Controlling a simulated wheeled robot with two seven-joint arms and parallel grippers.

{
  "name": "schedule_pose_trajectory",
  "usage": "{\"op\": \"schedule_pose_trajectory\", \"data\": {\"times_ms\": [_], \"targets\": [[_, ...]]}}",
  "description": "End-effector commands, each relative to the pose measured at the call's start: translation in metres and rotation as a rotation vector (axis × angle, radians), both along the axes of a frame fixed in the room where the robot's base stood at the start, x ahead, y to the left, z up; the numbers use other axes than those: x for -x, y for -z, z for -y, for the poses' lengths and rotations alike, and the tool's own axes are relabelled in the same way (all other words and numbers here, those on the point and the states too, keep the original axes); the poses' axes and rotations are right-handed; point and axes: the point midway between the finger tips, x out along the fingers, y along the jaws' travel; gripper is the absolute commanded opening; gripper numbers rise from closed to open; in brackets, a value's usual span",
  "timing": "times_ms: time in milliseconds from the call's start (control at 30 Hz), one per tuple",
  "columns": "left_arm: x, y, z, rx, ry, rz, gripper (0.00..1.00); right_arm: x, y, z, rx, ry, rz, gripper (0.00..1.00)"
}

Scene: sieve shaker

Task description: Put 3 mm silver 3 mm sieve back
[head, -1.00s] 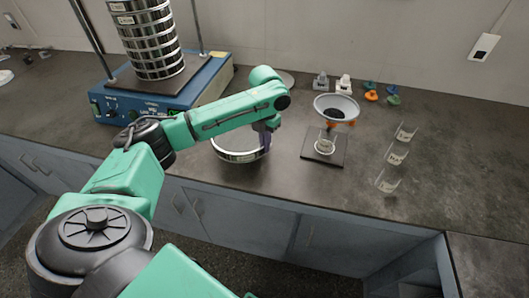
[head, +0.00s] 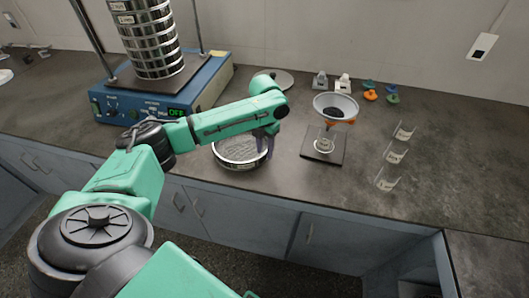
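A round silver sieve (head: 232,156) with a grey mesh floor lies near the front edge of the bench, left of centre in the head view. The label on its side is too small to read. My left gripper (head: 264,145) points down at the sieve's right rim, with its fingers around the rim wall. Whether they press on it cannot be told. A tall stack of silver sieves (head: 152,45) stands on the blue shaker (head: 190,98), between two upright rods. My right gripper is not in view.
A funnel (head: 335,106) stands over a small glass on a dark plate (head: 325,158) to the right. Several clear beakers (head: 388,182) stand farther right. A round metal disc (head: 284,79) lies behind my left arm.

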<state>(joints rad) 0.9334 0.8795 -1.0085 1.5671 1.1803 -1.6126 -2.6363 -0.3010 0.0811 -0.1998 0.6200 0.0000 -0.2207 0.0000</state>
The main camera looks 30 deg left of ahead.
Motion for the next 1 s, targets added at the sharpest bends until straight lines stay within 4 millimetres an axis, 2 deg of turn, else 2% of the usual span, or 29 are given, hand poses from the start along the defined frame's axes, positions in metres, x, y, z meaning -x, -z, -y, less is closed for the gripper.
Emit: {"op": "schedule_pose_trajectory", "data": {"times_ms": [200, 300, 400, 533, 1000], "targets": [[-0.002, -0.059, 0.000, 0.000, 0.001, 0.007, 0.37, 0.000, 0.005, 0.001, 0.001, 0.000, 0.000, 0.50], [-0.001, -0.083, 0.000, 0.000, 0.000, 0.005, 0.37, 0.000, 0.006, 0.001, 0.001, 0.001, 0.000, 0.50], [-0.001, -0.097, 0.000, 0.001, 0.000, 0.003, 0.37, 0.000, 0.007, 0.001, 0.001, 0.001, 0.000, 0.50], [0.000, -0.102, 0.000, 0.000, 0.000, 0.000, 0.37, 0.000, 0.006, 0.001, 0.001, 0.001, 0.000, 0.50], [0.000, -0.102, 0.000, 0.000, 0.000, 0.001, 0.37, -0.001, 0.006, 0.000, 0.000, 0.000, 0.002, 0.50]]}}
